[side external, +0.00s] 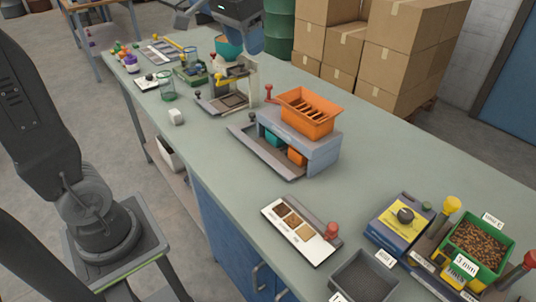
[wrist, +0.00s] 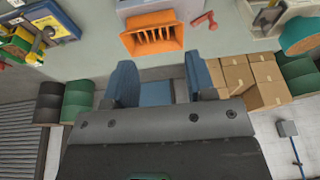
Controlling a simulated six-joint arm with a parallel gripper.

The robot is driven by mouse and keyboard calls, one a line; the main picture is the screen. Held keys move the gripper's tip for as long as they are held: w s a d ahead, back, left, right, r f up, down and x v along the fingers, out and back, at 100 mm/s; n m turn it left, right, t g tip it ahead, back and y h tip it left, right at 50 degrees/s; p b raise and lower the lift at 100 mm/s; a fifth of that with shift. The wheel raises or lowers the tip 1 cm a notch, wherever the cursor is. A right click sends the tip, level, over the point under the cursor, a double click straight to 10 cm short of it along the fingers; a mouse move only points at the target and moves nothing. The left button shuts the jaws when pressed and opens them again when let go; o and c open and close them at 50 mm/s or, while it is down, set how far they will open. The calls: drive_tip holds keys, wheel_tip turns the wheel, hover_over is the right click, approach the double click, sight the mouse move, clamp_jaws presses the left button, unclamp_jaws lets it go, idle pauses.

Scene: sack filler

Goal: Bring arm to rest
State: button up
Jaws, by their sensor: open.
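My gripper (wrist: 160,70) is open in the wrist view, with its two blue-grey fingers wide apart and nothing between them. In the side external view my gripper (side external: 216,32) shows at the top edge, above the far part of the bench, partly cut off by the frame. The bench (side external: 215,145) has a grey-green top. An orange hopper (side external: 322,124) with slats stands on a grey stand at mid-bench, clear of my gripper; it also shows beyond the fingers in the wrist view (wrist: 137,44).
A sample card (side external: 285,245), a blue device (side external: 385,220) and a green bin of brown grains (side external: 510,240) stand at the near end. Cardboard boxes (side external: 400,60) are stacked behind the bench.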

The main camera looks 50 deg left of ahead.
drive_tip(key=s+d+f+t, duration=0.1)
drive_tip(key=s+d+f, duration=0.1)
drive_tip(key=s+f, duration=0.3)
drive_tip(key=s+d+f+t, duration=0.1)
drive_tip(key=s+d+f, duration=0.2)
drive_tip(key=s, duration=0.8)
wheel_tip(320, 180, down, 2)
drive_tip(key=shift+s+d+f, duration=0.15)
drive_tip(key=shift+s+d, duration=0.05)
drive_tip(key=shift+s, duration=0.05)
